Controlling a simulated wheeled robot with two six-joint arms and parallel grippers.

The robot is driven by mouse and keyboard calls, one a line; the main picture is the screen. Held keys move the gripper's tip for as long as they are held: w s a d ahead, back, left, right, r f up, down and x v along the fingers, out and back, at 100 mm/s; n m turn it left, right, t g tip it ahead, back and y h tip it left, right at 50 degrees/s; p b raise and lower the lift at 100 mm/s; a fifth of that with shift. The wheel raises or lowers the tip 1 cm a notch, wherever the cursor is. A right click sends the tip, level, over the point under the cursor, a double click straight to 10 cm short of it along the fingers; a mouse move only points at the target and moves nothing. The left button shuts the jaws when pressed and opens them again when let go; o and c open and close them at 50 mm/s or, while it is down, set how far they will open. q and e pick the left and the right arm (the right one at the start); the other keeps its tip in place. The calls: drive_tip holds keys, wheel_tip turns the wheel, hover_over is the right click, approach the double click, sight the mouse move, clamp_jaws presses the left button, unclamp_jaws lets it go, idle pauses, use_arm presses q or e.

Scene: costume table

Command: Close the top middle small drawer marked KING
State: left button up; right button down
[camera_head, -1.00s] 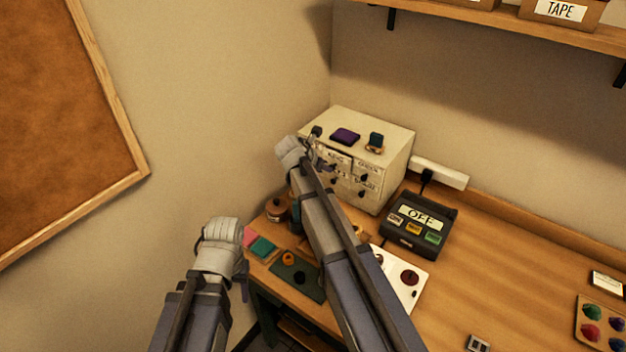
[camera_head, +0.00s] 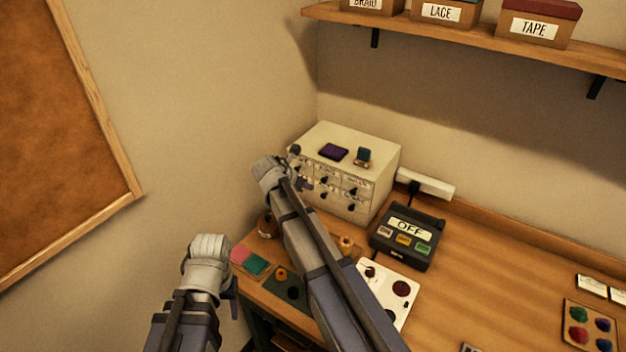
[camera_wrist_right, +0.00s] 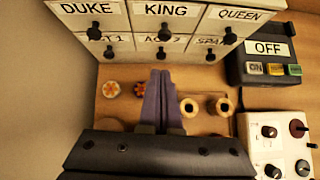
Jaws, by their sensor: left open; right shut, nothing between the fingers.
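The small drawer marked KING (camera_wrist_right: 166,12) is in the middle of the top row of the cream drawer cabinet (camera_head: 358,150). Its dark knob shows in the right wrist view. Its front looks about level with the DUKE (camera_wrist_right: 90,12) and QUEEN (camera_wrist_right: 238,16) fronts. My right gripper (camera_wrist_right: 160,75) is shut and empty, its fingertips below the lower drawer row in the right wrist view; I see no contact with KING. In the head view it is in front of the cabinet (camera_head: 299,168). My left gripper (camera_head: 234,285) is low at the left, away from the cabinet; its fingers are mostly hidden.
A purple item (camera_head: 333,152) and a small green-topped item (camera_head: 363,156) lie on the cabinet. A dark box marked OFF (camera_head: 408,232) and a white panel (camera_head: 402,290) stand to its right. Spools (camera_wrist_right: 205,105) lie beside my right fingers. The right tabletop has free room.

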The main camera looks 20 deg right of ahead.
use_arm(q)
drive_tip(key=shift+d+r+p, duration=0.15)
drive_tip(key=shift+r+p, duration=2.05)
drive_tip(key=shift+r, duration=0.65)
use_arm(e)
drive_tip(key=v, duration=0.7)
drive_tip(key=shift+a+r, duration=0.15)
drive_tip(key=shift+r, duration=0.15)
drive_tip(key=shift+s+f, duration=0.1)
drive_tip(key=shift+s, duration=0.05)
use_arm(q)
wheel_tip(320, 180, down, 8)
drive_tip(key=b, duration=0.8)
use_arm(e)
drive_tip(key=s+a+f+m+g+y, duration=0.1)
drive_tip(key=s+a+f+m+y, duration=0.1)
drive_tip(key=s+a+f+m, duration=0.2)
drive_tip(key=s+a+f+m+g+y, duration=0.2)
drive_tip(key=s+a+f+m, duration=0.3)
drive_tip(key=s+m, duration=0.5)
drive_tip(key=s+a+f+m+g+y, duration=0.2)
drive_tip(key=s+a+f+m, duration=0.3)
drive_tip(key=s, duration=0.7)
drive_tip(key=shift+m, duration=1)
use_arm(q)
drive_tip(key=shift+f, duration=0.1)
